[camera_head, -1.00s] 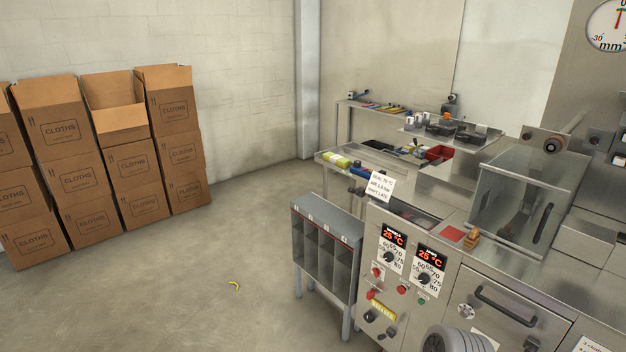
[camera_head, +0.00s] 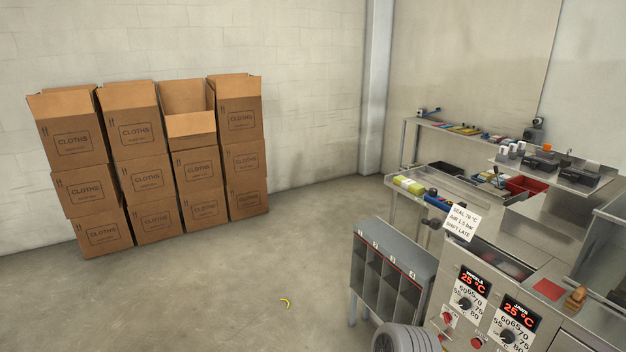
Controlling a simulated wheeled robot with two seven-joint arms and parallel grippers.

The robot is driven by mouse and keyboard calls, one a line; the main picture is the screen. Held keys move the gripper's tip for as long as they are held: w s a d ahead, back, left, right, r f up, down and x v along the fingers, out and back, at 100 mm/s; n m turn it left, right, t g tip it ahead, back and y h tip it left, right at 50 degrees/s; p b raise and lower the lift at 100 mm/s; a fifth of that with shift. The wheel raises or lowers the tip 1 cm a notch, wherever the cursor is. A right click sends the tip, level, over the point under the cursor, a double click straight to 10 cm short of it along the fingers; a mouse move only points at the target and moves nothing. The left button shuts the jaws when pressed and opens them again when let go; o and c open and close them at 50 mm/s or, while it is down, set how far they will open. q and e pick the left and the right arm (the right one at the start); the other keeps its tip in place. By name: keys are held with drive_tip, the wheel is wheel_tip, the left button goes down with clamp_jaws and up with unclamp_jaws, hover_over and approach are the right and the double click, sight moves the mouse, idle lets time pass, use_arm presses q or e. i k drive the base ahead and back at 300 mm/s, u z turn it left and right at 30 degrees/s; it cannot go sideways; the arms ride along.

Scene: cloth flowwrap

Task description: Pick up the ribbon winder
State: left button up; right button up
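I cannot pick out the ribbon winder with certainty. A small yellow curved item (camera_head: 286,303) lies on the floor left of the grey slotted rack. A small brown and orange item (camera_head: 575,299) stands on the machine top beside a red square (camera_head: 548,289); it is too small to identify surely. Several small tools and items lie on the back shelf (camera_head: 470,130), too small to tell apart. Neither of my grippers shows. A grey ribbed rounded part, likely of my own arm, shows at the bottom edge.
Stacked cardboard boxes marked CLOTHS (camera_head: 148,180) stand along the left wall. The grey slotted rack (camera_head: 398,243) stands beside the steel machine (camera_head: 467,335) with dials and a handwritten note (camera_head: 461,222). A red bin (camera_head: 527,186) is at the back right. The floor (camera_head: 200,300) between boxes and rack is open.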

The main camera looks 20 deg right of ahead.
sight(446, 205)
drive_tip(key=u, duration=0.15)
drive_tip(key=i, duration=1.95)
drive_tip(key=z, duration=0.4)
drive_tip(key=i, duration=1.8)
drive_tip(key=z, duration=1.9)
drive_tip(key=i, duration=1)
drive_tip(key=z, duration=0.7)
